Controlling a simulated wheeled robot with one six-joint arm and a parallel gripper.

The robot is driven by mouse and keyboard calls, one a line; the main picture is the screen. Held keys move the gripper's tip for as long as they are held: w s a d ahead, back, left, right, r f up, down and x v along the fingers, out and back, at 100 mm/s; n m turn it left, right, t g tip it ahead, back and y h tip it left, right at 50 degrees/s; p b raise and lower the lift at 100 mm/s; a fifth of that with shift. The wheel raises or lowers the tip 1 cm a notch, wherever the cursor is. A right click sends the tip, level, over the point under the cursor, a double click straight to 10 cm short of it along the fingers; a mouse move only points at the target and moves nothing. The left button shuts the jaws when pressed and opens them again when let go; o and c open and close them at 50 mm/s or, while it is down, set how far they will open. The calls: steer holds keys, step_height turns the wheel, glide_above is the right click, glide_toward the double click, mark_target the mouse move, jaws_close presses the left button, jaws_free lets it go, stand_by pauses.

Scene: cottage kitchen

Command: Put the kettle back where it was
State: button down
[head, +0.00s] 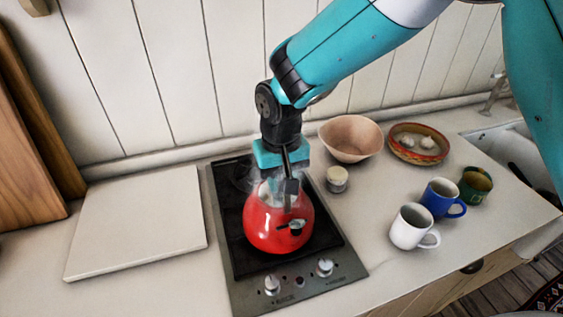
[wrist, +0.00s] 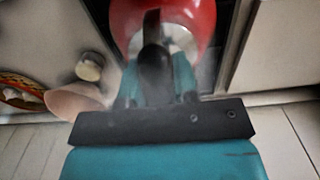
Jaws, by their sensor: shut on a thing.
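The red kettle (head: 278,222) is on or just above the black hob (head: 228,215); I cannot tell whether its base touches. Pale vapour hangs around its top. My gripper (head: 287,180) comes down from above and is shut on the kettle's dark handle. In the wrist view the handle (wrist: 152,38) runs between my fingers (wrist: 157,85), with the red kettle body (wrist: 205,18) beyond it. Much of the handle and lid is hidden by my gripper in the head view.
A pale board (head: 135,222) lies left of the hob. A small jar (head: 337,180), a beige bowl (head: 351,138) and a patterned basket (head: 418,144) stand right. White (head: 411,226), blue (head: 441,198) and green (head: 475,185) mugs stand near the front right. Control knobs (head: 272,284) line the hob's front.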

steer(key=shift+f, duration=0.15)
steer(key=c, duration=0.9)
jaws_free()
steer(key=shift+f, duration=0.1)
step_height(320, 180, up, 12)
steer(key=b, duration=0.2)
steer(key=shift+r+b, duration=0.2)
steer(key=shift+b, duration=0.15)
steer(key=s+d+n+y, duration=0.1)
steer(key=s+d, duration=0.3)
steer(key=s, duration=0.2)
steer(key=s+d+n+y, duration=0.1)
steer(key=s+d, duration=0.3)
steer(key=s, duration=0.3)
steer(key=s+d+r+n+y, duration=0.1)
steer(key=s+d+n+y, duration=0.1)
steer(key=s+d, duration=0.2)
steer(key=shift+s+d, duration=0.2)
steer(key=shift+s, duration=0.7)
steer(key=shift+s+d, duration=0.2)
steer(key=shift+s, duration=0.65)
